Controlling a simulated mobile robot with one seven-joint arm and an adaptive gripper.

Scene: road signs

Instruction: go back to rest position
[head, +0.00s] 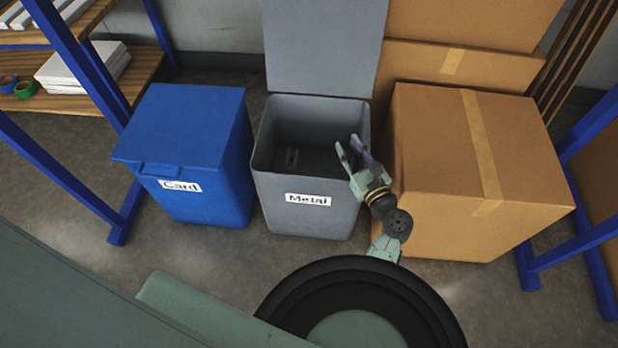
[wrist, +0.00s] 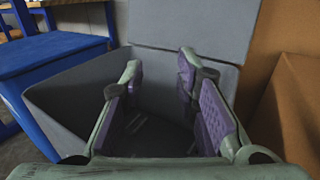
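My gripper (head: 352,152) is open and empty, with its fingers pointing over the right part of the open grey bin labelled "Metal" (head: 285,215). In the wrist view my gripper (wrist: 158,80) shows its two fingers with purple pads, spread apart with nothing between them. Below them is the inside of the grey bin (wrist: 65,105), whose lid stands up at the back. A small, unclear item (head: 292,156) lies in the bin, dim in the head view.
A closed blue bin labelled "Card" (head: 195,160) stands left of the grey bin. Large cardboard boxes (head: 435,150) stand close on the right. A blue-framed shelf (head: 75,45) is at the left, and blue posts (head: 590,235) are at the right. Some floor is clear in front.

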